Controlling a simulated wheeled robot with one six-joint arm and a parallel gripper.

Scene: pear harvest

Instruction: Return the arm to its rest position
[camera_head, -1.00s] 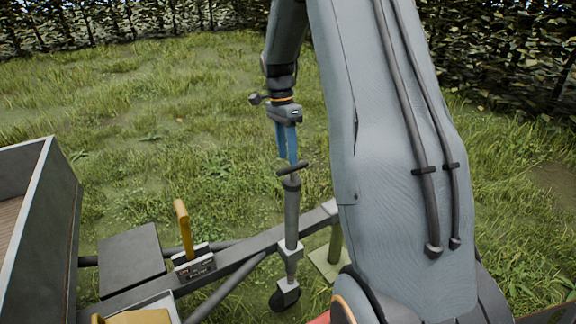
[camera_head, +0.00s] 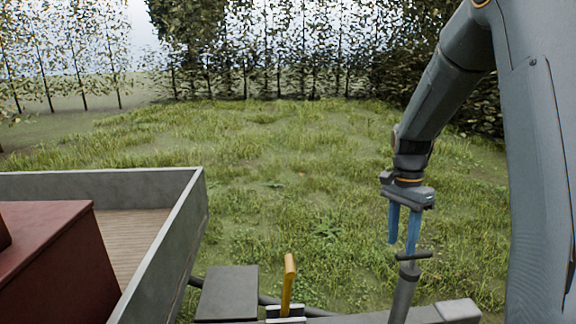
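My arm comes down from the upper right, and my gripper (camera_head: 404,246) hangs with its blue fingers pointing down. The two fingers stand apart with grass showing between them, and nothing is seen in them. The fingertips appear just above or in front of the dark crank handle (camera_head: 400,255) of a grey jack post (camera_head: 403,294). I cannot tell whether they touch it.
A grey-walled trailer (camera_head: 170,246) with a wooden floor stands at the left, with a dark red box (camera_head: 60,270) in it. A yellow lever (camera_head: 288,283) and a dark box (camera_head: 227,293) sit by the drawbar (camera_head: 455,312). Open grass lies beyond, up to tree rows.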

